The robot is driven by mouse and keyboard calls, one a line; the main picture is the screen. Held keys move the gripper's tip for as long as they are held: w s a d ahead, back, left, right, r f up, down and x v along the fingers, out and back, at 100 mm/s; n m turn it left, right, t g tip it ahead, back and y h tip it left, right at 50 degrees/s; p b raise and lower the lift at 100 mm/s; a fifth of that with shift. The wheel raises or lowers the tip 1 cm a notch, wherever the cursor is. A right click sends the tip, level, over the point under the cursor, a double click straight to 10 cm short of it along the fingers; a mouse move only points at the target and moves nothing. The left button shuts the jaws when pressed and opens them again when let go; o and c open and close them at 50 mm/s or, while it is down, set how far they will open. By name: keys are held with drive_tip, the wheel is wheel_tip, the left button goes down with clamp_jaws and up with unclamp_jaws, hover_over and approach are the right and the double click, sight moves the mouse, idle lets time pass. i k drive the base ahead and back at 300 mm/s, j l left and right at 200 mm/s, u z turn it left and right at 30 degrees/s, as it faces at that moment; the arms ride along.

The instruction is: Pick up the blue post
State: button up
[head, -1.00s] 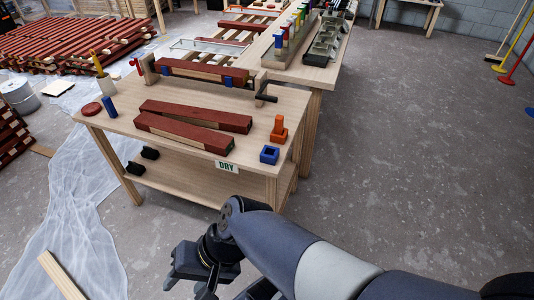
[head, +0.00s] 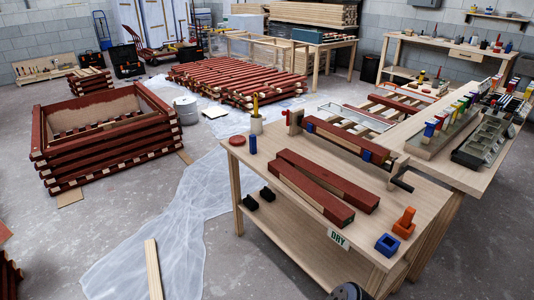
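The blue post (head: 252,144) is a short upright cylinder. My gripper is out of the frame; only a dark rounded piece of my arm shows at the bottom edge, below the bench.
A blue square socket (head: 387,245) and an orange block (head: 404,222) sit at the bench's right end. Plastic sheeting (head: 185,215) covers floor on the left.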

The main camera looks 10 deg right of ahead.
sight(253, 138)
drive_tip(key=i+j, duration=0.1)
drive_tip(key=i, duration=0.35)
drive_tip(key=i+j+z, duration=0.15)
drive_tip(key=i, duration=0.35)
drive_tip(key=i+j, duration=0.15)
drive_tip(key=i, duration=0.3)
drive_tip(key=i+j+z, duration=0.1)
drive_tip(key=i, duration=0.35)
